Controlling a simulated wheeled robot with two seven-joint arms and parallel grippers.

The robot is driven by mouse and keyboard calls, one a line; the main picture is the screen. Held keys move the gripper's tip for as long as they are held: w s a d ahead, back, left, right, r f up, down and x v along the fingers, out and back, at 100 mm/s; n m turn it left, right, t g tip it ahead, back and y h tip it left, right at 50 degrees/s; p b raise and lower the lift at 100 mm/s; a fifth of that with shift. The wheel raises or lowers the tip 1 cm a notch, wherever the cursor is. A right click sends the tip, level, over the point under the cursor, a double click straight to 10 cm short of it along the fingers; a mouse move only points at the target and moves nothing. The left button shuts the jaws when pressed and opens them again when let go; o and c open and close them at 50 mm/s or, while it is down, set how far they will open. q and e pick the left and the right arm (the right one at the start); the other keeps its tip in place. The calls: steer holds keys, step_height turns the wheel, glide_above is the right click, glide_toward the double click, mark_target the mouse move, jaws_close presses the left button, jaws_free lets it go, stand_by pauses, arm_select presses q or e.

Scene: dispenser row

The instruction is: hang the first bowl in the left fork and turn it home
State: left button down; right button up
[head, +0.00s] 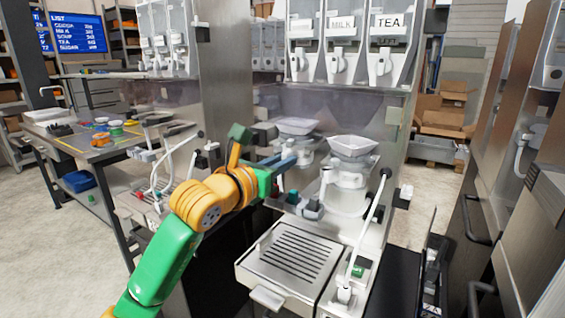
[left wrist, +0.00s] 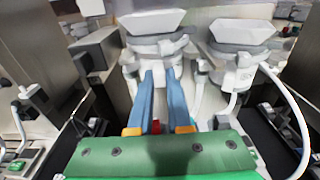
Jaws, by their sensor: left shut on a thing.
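The first bowl (head: 296,126) is the left of two white hopper-like bowls on the steel dispenser front; it also shows in the left wrist view (left wrist: 152,22). It stands about upright on a white and grey body. My left gripper (head: 288,160) reaches in from the left, and its blue fingers (left wrist: 160,76) are closed on the lower front part of this bowl's body. The fingers hide the exact grip and the left fork, so I cannot tell how the bowl sits in it. The second bowl (head: 352,146) stands to the right, apart from my gripper. My right gripper is not in view.
A slotted drip tray (head: 292,256) lies below the bowls. A white hose (head: 371,225) rises at its right. Labelled dispensers (head: 340,50) hang above. A cluttered workbench (head: 95,150) is at the left, and open floor shows at the right.

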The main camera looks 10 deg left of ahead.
arm_select(q)
steer(key=shift+s+f, duration=0.1)
stand_by(0.3)
steer(key=shift+a+r+m+g+h+p, duration=0.2)
steer(key=shift+a+m+g+h+p, duration=0.15)
steer(key=shift+h, duration=0.35)
steer(key=shift+w+a+f+m+g+h, duration=0.15)
steer(key=shift+w+m+g+h, duration=0.1)
steer(key=shift+m+h, duration=0.35)
steer(key=shift+w+a+m+g+h+p, duration=0.15)
steer(key=shift+a+m+g+h+p, duration=0.1)
steer(key=shift+m+g+h+p, duration=0.4)
steer(key=shift+w+a+h+p, duration=0.1)
steer(key=shift+a+h+p, duration=0.15)
steer(key=shift+h, duration=0.2)
